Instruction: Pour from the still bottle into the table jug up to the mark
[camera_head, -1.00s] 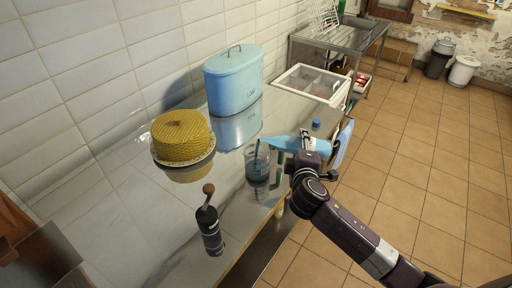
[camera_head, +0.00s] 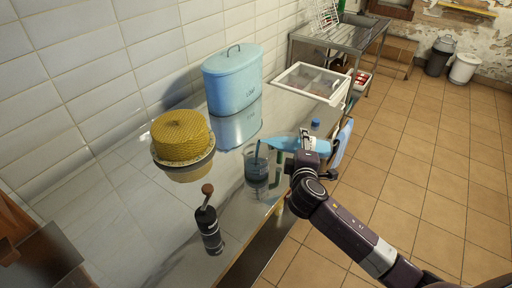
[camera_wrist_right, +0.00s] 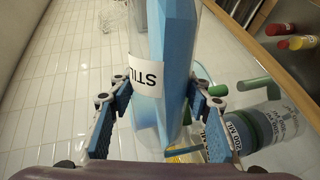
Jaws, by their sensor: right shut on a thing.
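The still bottle (camera_head: 285,143) is pale blue and lies tilted almost level, its mouth pointing left over the table jug. In the wrist view its white label (camera_wrist_right: 145,77) reads "STIL". My right gripper (camera_head: 309,150) is shut on the bottle; its blue-padded fingers (camera_wrist_right: 160,103) are on both sides of it in the wrist view. The clear table jug (camera_head: 257,170) stands on the counter below the mouth, with a thin blue stream falling into it and blue liquid inside. My left gripper is not in view.
A blue lidded bin (camera_head: 232,82), a yellow woven dome (camera_head: 181,137) and a dark grinder (camera_head: 209,230) stand on the shiny counter (camera_head: 150,215). A small blue cap (camera_head: 315,123) lies beyond the bottle. A white-framed glass lid (camera_head: 312,82) is farther back.

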